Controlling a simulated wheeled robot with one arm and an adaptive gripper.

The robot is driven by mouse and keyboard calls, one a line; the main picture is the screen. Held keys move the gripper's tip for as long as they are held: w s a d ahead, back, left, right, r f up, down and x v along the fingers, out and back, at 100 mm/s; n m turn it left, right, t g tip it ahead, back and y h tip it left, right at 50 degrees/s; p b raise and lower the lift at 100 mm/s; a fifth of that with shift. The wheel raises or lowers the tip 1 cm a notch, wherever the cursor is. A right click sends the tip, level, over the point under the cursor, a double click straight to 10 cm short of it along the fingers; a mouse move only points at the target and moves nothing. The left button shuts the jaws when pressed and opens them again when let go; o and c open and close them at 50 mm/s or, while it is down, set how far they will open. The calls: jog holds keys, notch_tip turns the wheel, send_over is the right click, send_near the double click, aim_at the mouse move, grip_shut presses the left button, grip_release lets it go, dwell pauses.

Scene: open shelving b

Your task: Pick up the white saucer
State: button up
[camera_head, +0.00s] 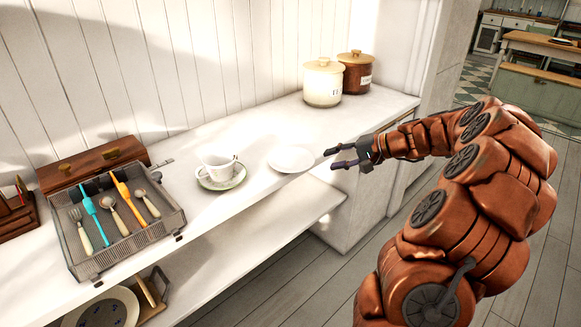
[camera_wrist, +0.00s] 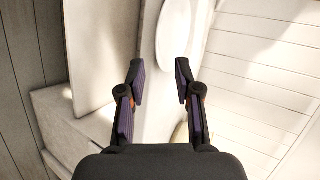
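The white saucer (camera_head: 291,158) lies flat and empty on the white shelf top (camera_head: 262,188), near its front edge. In the wrist view the saucer (camera_wrist: 174,32) shows as a pale oval ahead of the fingertips, cut off by the top edge. My gripper (camera_head: 334,158) is open and empty, just right of the saucer with its fingers pointing toward it. In the wrist view a clear gap separates the two fingers (camera_wrist: 159,68), and nothing is between them. The fingers look apart from the saucer; their exact height over the shelf is hard to tell.
A cup (camera_head: 218,168) on a greenish saucer (camera_head: 221,183) stands left of the white saucer. A grey cutlery tray (camera_head: 165,226) is farther left. Cream (camera_head: 323,84) and brown (camera_head: 355,74) canisters stand behind. A lower shelf (camera_head: 290,215) lies below.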

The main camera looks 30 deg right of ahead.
aim_at(292, 161)
jog(key=x, duration=0.7)
jog(key=shift+a+f, duration=0.1)
jog(key=shift+f, duration=0.2)
grip_shut()
